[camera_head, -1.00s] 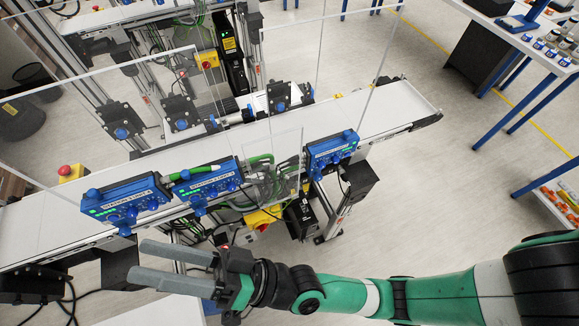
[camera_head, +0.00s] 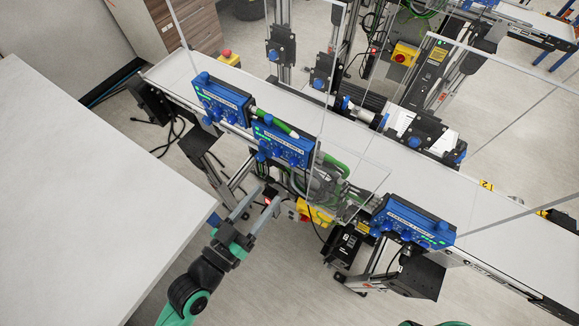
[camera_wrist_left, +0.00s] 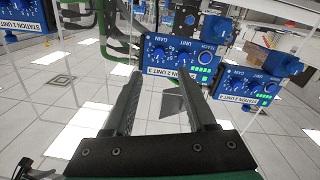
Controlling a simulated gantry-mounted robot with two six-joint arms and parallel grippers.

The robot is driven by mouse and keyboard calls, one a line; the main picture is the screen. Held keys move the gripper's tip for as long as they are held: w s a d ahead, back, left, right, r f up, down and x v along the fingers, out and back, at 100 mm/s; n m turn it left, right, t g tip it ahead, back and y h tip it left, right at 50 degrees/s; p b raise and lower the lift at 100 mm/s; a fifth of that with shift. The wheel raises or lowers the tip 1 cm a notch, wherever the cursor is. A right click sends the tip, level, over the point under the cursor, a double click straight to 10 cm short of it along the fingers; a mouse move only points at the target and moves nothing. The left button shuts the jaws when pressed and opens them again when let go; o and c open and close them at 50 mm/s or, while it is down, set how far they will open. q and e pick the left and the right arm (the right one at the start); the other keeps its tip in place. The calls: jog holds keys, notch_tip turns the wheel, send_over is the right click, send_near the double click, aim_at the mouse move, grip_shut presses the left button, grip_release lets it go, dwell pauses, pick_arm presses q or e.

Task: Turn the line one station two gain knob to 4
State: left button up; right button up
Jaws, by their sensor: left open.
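Three blue station boxes with knobs are mounted along the belt's near side: a left box (camera_head: 222,100), a middle box (camera_head: 283,143) and a right box (camera_head: 413,222). Their labels are too small to read surely in the head view. My left gripper (camera_head: 265,192) is open and empty, below the middle box and apart from it. In the left wrist view, a box labelled station 2 (camera_wrist_left: 180,66) faces the open fingers (camera_wrist_left: 162,84). Its gain knob (camera_wrist_left: 157,53) is blue; its exact setting is not legible. Parts of two other boxes flank it. My right gripper is out of view.
Clear panels stand along the white belt (camera_head: 180,78). A white table (camera_head: 90,200) fills the left. A yellow switch box (camera_head: 315,213), black unit (camera_head: 342,246) and cables hang below the belt near the gripper. Green hoses run beside the middle box.

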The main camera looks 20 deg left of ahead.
aim_at(291, 164)
pick_arm(q)
jog(key=w, duration=0.3)
jog(key=w+d, duration=0.1)
jog(key=w, duration=0.5)
jog(key=shift+w+d, duration=0.3)
jog(key=shift+d, duration=0.05)
grip_shut()
jog(key=shift+r+p, duration=0.1)
jog(key=shift+p, duration=0.2)
